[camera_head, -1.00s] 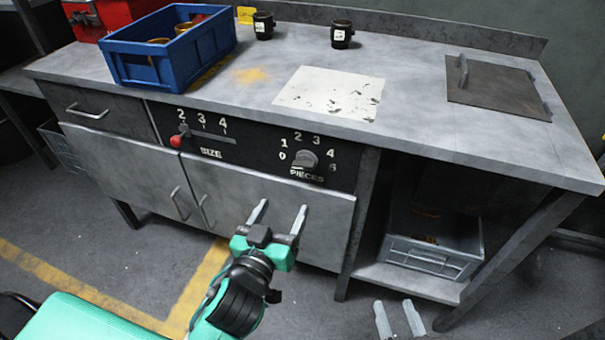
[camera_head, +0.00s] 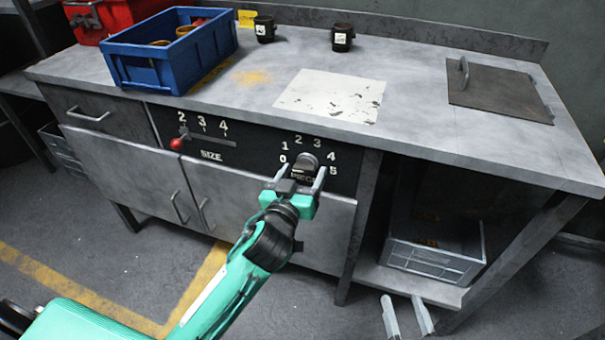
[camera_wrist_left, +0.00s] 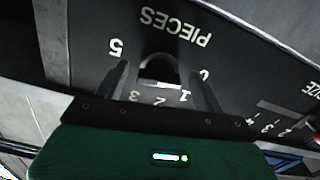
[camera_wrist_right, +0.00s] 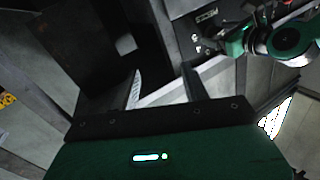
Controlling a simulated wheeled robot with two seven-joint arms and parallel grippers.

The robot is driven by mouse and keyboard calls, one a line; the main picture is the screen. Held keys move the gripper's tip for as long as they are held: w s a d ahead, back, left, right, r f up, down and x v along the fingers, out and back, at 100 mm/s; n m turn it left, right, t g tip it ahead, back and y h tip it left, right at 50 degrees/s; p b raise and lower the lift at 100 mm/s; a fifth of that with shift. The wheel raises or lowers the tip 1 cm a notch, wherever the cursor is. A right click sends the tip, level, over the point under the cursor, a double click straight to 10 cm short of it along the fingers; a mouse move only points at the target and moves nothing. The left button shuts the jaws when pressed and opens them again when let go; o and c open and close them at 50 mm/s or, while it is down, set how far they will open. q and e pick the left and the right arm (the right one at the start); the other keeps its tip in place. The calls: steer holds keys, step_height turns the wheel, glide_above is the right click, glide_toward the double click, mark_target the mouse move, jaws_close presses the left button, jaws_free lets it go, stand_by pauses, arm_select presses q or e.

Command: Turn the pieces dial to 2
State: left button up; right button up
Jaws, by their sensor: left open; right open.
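The pieces dial (camera_head: 307,161) is a grey knob on the black front panel, ringed by numbers 0 to 5. My left gripper (camera_head: 302,173) is open in front of it, with one finger to each side of the knob. The left wrist view shows the dial (camera_wrist_left: 158,70) between the two spread fingers (camera_wrist_left: 162,82), with a visible gap on each side. Which number the dial points to is not clear. My right gripper (camera_head: 404,304) is open and empty, low in front of the lower shelf.
The size slider with a red knob (camera_head: 177,144) is left of the dial. A blue crate (camera_head: 150,70), two dark cups (camera_head: 342,38) and a metal plate with a handle (camera_head: 505,92) are on the workbench (camera_head: 430,130). A grey crate (camera_head: 430,262) stands on the lower shelf.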

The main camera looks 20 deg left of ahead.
arm_select(q)
steer(key=shift+w, duration=0.2)
arm_select(e)
steer(key=shift+w+r, duration=0.25)
